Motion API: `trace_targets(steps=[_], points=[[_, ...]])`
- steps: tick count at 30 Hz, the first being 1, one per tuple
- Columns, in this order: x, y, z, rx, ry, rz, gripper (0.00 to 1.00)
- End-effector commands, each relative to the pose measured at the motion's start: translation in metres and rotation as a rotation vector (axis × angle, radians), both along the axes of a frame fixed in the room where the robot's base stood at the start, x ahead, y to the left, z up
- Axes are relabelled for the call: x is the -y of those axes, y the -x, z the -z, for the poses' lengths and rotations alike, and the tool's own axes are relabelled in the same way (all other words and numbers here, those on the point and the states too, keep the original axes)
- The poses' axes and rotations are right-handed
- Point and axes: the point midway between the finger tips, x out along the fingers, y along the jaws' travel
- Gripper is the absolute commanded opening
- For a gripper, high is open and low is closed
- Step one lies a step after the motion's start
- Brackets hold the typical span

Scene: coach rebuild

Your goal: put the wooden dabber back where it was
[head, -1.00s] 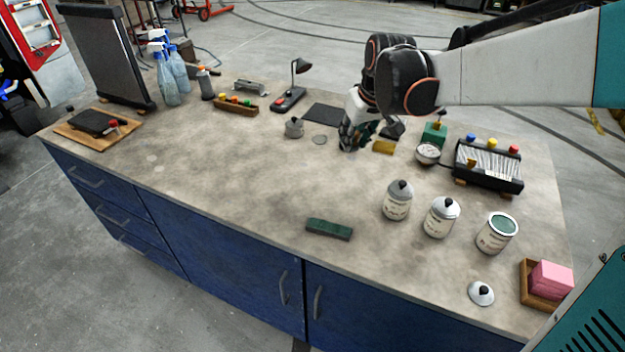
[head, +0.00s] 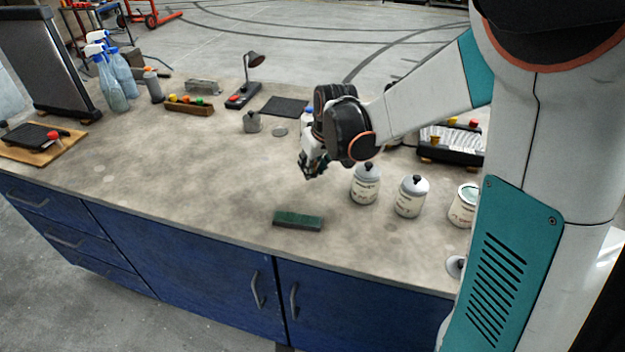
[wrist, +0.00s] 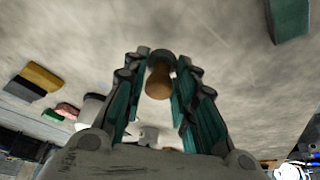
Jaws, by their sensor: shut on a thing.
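My gripper (head: 313,172) is over the middle of the bench, left of the lidded jars and behind the green block. In the wrist view my gripper (wrist: 160,90) is shut on the wooden dabber (wrist: 159,82), a small brown rounded piece with a dark end, held between the two teal fingers. In the head view the dabber is too small or hidden by the fingers to make out.
A green block (head: 298,221) lies near the bench's front edge. Lidded jars (head: 365,187) (head: 411,198) and an open jar (head: 463,206) stand to the right. A grey pot (head: 252,122) and lamp (head: 254,62) stand farther back. The left-middle bench is clear.

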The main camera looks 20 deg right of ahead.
Motion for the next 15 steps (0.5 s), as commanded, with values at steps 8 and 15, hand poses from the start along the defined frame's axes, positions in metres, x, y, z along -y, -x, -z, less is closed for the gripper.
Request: trace_targets(steps=[8,15], points=[[0.000,0.000,0.034,0.000,0.000,0.000,0.00],[0.000,0.000,0.042,0.000,0.000,0.000,0.00]])
